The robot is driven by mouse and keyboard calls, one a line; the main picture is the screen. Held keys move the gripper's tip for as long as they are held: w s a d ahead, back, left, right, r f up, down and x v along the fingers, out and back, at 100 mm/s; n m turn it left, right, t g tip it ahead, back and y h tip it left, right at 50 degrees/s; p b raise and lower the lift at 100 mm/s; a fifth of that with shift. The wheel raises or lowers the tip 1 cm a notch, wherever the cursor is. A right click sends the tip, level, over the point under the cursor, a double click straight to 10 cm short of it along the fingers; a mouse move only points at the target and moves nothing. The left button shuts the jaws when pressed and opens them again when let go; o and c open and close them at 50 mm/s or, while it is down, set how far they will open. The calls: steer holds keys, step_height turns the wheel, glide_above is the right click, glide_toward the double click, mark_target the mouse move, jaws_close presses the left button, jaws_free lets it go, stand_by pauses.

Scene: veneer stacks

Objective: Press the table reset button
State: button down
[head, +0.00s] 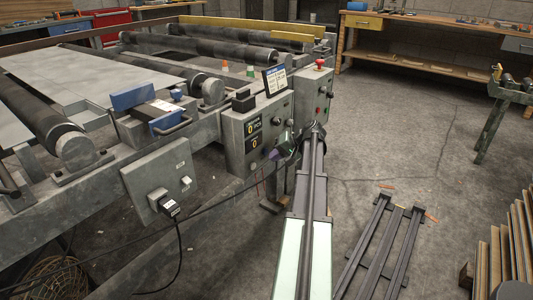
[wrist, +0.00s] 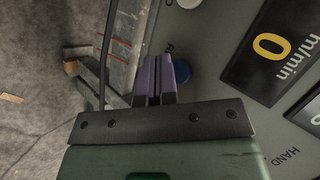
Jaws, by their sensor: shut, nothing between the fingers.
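A round blue button (wrist: 182,70) sits on the grey control panel in the wrist view. It is partly covered by my purple fingers and carries no readable label. My gripper (wrist: 154,62) is shut and empty, its fingertips overlapping the left side of the button in the picture. I cannot tell whether they touch it. In the head view my gripper (head: 280,152) is close to the front of the control box (head: 236,160), low on its right side.
A second control box (head: 322,88) with a red mushroom button (head: 320,63) stands just right, behind my arm. A black cable (head: 225,185) runs across the front. A socket box (head: 158,180) is at left. A dark metal frame (head: 378,245) lies on the floor.

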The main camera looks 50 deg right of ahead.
steer(key=shift+s, duration=0.15)
steer(key=s, duration=0.4)
steer(key=shift+s+d, duration=0.2)
steer(key=shift+s, duration=0.2)
stand_by(0.6)
